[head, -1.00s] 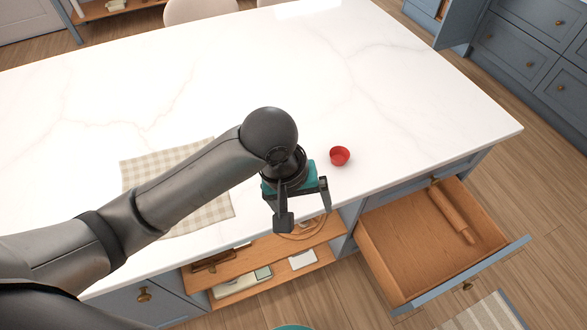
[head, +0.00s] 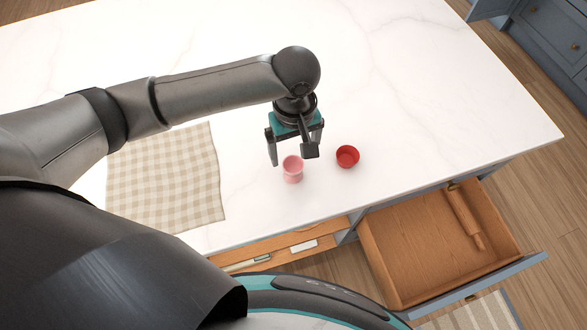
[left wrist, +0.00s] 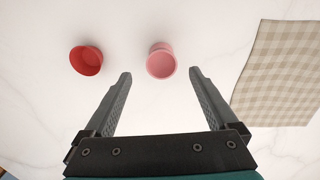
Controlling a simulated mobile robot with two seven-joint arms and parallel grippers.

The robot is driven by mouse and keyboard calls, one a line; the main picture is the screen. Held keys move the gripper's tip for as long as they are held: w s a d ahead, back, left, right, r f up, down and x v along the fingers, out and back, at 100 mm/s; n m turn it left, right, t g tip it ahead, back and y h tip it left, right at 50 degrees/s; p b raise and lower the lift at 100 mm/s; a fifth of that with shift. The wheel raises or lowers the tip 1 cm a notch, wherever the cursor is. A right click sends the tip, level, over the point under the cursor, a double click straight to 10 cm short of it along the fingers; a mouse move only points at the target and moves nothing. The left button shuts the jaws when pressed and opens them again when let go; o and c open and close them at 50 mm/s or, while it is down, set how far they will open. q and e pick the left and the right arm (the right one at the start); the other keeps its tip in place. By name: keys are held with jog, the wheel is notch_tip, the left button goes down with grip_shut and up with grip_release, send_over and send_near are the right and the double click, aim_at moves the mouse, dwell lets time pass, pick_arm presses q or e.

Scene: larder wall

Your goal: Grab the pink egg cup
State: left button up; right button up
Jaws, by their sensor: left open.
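The pink egg cup (head: 292,169) stands on the white marble counter near its front edge. My left gripper (head: 291,159) is open and empty, with its fingers pointing down above the counter near the cup. In the left wrist view the pink egg cup (left wrist: 161,61) lies just beyond the tips of my open left gripper (left wrist: 160,74), roughly centred between them and not touched. My right gripper is not in view.
A small red cup (head: 347,157) stands close to the right of the pink one; it also shows in the left wrist view (left wrist: 87,60). A checked cloth (head: 165,180) lies to the left. Below the counter, an open drawer (head: 415,245) holds a rolling pin (head: 466,218).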

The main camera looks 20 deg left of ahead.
aim_at(293, 169)
pick_arm(q)
notch_tip(293, 169, down, 4)
jog(key=shift+r, duration=0.2)
notch_tip(293, 169, down, 4)
jog(key=shift+a+r+b, duration=0.15)
jog(key=shift+r+b, duration=0.05)
jog(key=shift+b, duration=0.25)
jog(key=shift+f, duration=0.55)
jog(key=shift+c, duration=0.4)
jog(key=c, duration=1.4)
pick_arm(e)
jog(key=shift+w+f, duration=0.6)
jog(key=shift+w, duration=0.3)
pick_arm(q)
jog(key=shift+r, duration=0.15)
